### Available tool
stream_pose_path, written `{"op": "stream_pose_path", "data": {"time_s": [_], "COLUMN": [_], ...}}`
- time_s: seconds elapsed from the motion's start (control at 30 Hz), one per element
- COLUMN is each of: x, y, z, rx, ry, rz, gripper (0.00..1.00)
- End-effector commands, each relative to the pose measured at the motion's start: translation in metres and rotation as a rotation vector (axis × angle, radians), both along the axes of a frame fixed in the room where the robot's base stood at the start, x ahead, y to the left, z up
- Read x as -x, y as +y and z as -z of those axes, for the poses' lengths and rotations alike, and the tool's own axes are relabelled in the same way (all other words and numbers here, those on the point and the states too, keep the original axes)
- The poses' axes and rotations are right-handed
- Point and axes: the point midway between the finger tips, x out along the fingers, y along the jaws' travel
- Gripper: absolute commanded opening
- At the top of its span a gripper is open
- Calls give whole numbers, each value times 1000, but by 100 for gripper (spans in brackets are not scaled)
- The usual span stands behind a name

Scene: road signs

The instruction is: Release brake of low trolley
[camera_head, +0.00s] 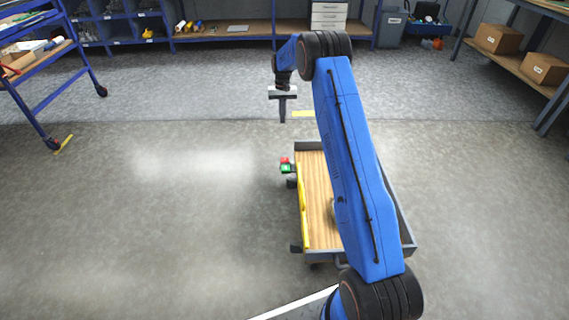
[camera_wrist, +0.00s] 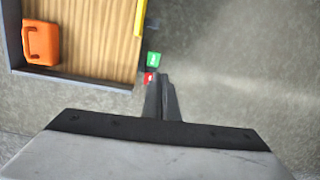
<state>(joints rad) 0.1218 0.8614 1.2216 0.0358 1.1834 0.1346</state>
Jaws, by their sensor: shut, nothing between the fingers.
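The low trolley (camera_head: 316,190) stands on the floor below my arm, with a wooden deck and a grey rim. Its right part is hidden behind my arm in the head view. The brake has a green pedal (camera_head: 285,169) and a red pedal (camera_head: 284,160) at the trolley's left side. In the wrist view the green pedal (camera_wrist: 153,59) and red pedal (camera_wrist: 149,77) sit beside the deck corner. My gripper (camera_head: 282,121) is shut and empty, above the floor beyond the pedals. In the wrist view its fingertips (camera_wrist: 163,76) appear close to the red pedal; contact cannot be told.
An orange case (camera_wrist: 41,42) lies on the trolley deck. A yellow bar (camera_head: 303,205) runs along the trolley's left edge. A blue rack (camera_head: 50,97) stands at the left, and a shelf with cardboard boxes (camera_head: 498,39) at the right. The floor left of the trolley is clear.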

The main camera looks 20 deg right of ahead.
Motion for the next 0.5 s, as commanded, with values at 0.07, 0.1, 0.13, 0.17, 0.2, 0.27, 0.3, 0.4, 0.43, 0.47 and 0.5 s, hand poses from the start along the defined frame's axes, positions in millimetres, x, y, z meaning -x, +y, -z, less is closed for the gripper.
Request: {"op": "stream_pose_path", "data": {"time_s": [0.07, 0.1, 0.13, 0.17, 0.2, 0.27, 0.3, 0.4, 0.43, 0.47, 0.5], "x": [-8, -11, -14, -16, -20, -24, -27, -32, -33, -35, -36], "y": [-4, -6, -7, -8, -10, -12, -14, -17, -18, -19, -20], "z": [24, 36, 43, 52, 63, 80, 92, 118, 126, 132, 141], "rx": [-2, -4, -5, -5, -6, -8, -9, -12, -12, -12, -13], "ry": [14, 22, 26, 32, 38, 48, 55, 69, 74, 76, 81], "rz": [7, 9, 12, 14, 18, 23, 26, 33, 35, 37, 40], "gripper": [0, 0, 0, 0, 0, 0, 0, 0, 0, 0, 0]}}
